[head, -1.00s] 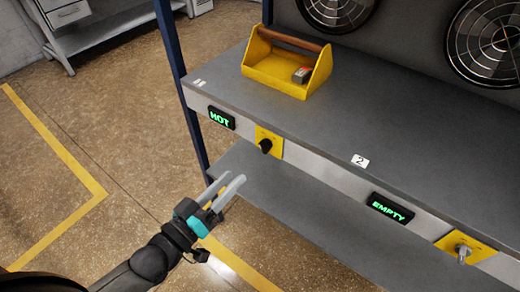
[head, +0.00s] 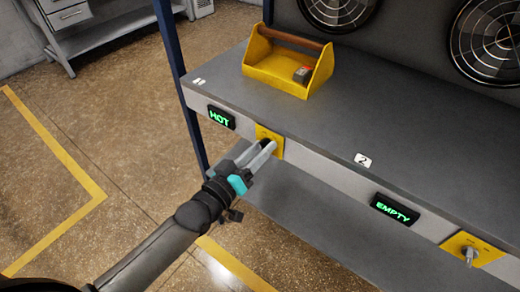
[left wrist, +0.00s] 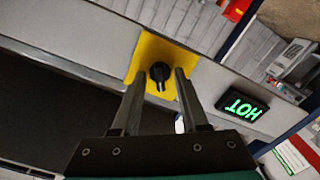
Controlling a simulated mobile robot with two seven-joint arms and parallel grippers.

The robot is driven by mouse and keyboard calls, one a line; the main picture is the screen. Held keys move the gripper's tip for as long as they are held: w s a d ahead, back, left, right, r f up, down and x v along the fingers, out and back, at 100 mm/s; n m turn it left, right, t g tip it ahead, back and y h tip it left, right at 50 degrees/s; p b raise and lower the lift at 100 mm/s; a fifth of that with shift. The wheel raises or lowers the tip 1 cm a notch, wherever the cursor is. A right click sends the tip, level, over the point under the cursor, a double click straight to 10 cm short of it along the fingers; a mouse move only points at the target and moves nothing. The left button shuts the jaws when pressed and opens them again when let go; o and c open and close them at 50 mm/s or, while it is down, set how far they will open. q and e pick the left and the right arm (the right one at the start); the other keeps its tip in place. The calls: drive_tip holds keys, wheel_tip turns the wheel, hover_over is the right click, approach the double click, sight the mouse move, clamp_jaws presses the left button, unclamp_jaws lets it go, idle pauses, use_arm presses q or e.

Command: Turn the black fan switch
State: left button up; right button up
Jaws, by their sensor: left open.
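The black fan switch (left wrist: 160,73) is a dark knob on a yellow plate (left wrist: 150,48), on the front edge of the workbench. In the head view the yellow plate (head: 277,148) shows behind my left gripper (head: 264,150), and the knob is mostly hidden by the fingers. In the left wrist view my left gripper (left wrist: 157,82) is open, with one finger on each side of the knob. I cannot tell whether the fingers touch it. My right gripper is not in view.
A lit HOT sign (head: 221,117) is left of the switch. A lit EMPTY sign (head: 394,209) and a second yellow plate with a grey knob (head: 469,253) are to the right. A yellow tool carrier (head: 275,80) stands on the bench. A blue post (head: 177,60) rises at the bench's left end.

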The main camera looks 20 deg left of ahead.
use_arm(q)
clamp_jaws()
idle(0.3)
idle(0.3)
drive_tip(key=shift+r+m+p, duration=0.1)
drive_tip(key=shift+m+p, duration=0.95)
drive_tip(key=shift+m, duration=0.15)
drive_tip(key=m+p, duration=0.1)
drive_tip(key=m, duration=0.1)
drive_tip(key=shift+m+p, duration=0.35)
drive_tip(key=shift+m, duration=0.05)
drive_tip(key=m+p, duration=0.1)
drive_tip(key=m, duration=0.2)
drive_tip(key=shift+m+p, duration=0.7)
drive_tip(key=shift+m, duration=1.1)
